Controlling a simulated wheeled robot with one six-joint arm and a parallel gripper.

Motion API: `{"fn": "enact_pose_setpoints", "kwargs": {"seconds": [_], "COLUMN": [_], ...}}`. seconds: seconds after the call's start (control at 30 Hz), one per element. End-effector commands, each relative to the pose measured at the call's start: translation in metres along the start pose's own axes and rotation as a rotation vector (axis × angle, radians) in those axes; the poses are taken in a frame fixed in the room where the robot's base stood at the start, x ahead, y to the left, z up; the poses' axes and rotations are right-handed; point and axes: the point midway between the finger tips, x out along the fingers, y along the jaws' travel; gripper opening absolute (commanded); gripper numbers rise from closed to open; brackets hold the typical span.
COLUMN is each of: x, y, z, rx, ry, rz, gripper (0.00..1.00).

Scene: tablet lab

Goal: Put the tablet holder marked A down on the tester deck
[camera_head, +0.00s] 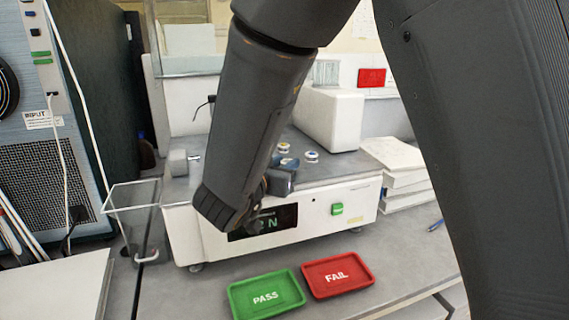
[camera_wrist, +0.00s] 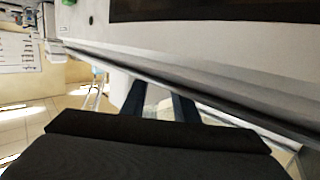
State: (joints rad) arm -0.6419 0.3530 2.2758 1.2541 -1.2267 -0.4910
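The tester (camera_head: 355,195) stands on the bench in the head view, with a grey deck (camera_head: 335,170) on top. Two small white round pieces, the left one (camera_head: 283,148) and the right one (camera_head: 311,155), sit on the deck. A small bluish item shows beside my wrist; I cannot tell what it is. I cannot make out a holder marked A in either view. My arm hides part of the deck and most of my gripper in the head view. In the wrist view my gripper (camera_wrist: 160,103) has two dark fingers apart, with nothing seen between them, near the tester's pale front (camera_wrist: 190,45).
A green PASS tray (camera_head: 265,296) and a red FAIL tray (camera_head: 338,277) lie before the tester. A clear bin (camera_head: 130,215) is at its left. A white block (camera_head: 330,118) stands at the deck's back, and a white stack (camera_head: 400,165) at its right.

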Motion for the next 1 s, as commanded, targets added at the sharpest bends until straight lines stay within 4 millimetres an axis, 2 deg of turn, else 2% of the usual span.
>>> {"fn": "enact_pose_setpoints", "kwargs": {"seconds": [0.03,0.1,0.47,0.67,1.0], "x": [0.000,0.000,-0.001,-0.029,-0.096], "y": [0.000,0.000,0.000,-0.002,-0.001], "z": [0.000,0.000,-0.004,-0.003,-0.003], "rx": [0.000,0.000,0.001,0.001,0.001], "ry": [0.000,0.000,0.000,-0.001,0.000], "rz": [0.000,0.000,0.000,-0.005,-0.004], "gripper": [0.36,0.46,0.46,0.46,0.46]}}
